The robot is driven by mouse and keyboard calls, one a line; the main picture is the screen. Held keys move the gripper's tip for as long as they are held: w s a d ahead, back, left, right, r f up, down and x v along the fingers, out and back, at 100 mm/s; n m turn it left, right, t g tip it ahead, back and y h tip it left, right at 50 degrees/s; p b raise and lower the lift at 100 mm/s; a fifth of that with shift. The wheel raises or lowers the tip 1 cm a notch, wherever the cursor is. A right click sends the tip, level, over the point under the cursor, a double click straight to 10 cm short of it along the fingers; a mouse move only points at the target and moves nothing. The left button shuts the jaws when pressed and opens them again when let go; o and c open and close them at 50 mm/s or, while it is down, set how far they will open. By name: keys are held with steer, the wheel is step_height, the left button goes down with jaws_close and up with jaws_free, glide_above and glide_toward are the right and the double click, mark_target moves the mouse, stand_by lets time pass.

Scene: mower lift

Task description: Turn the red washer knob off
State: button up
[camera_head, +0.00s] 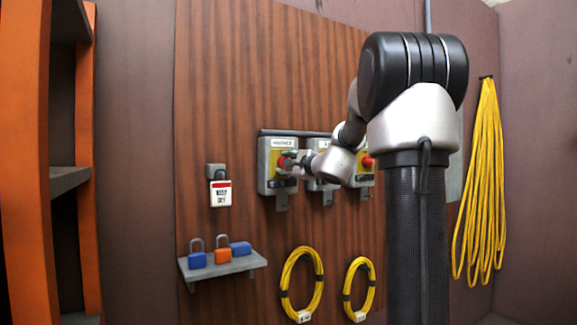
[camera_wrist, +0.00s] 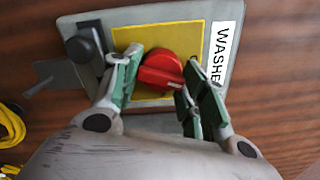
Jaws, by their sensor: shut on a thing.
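The red washer knob (camera_wrist: 158,68) sits on a yellow plate on a grey switch box (camera_wrist: 190,20) labelled "WASHE…", the rest of the label being cut off or covered. My gripper (camera_wrist: 161,62) has one finger on each side of the knob and is shut on it. The knob's handle bar lies between the green-padded fingers. In the head view, my gripper (camera_head: 299,163) reaches the leftmost box (camera_head: 264,181) on the wooden panel. A bit of the red knob (camera_head: 281,161) shows there beside the fingers.
Other switch boxes stand right of it, one with a red knob (camera_head: 367,162), partly hidden by my arm. A tagged padlock (camera_head: 220,190) hangs at left. A small shelf (camera_head: 240,268) holds padlocks. Yellow cable coils (camera_head: 301,285) hang below. An orange rack (camera_head: 27,160) stands far left.

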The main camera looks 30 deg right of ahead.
steer(key=shift+n, duration=2.2)
steer(key=o, duration=1)
steer(key=shift+c, duration=0.2)
steer(key=shift+s, duration=0.15)
steer(key=s, duration=1.1)
steer(key=shift+s+d, duration=0.15)
steer(key=shift+s, duration=0.2)
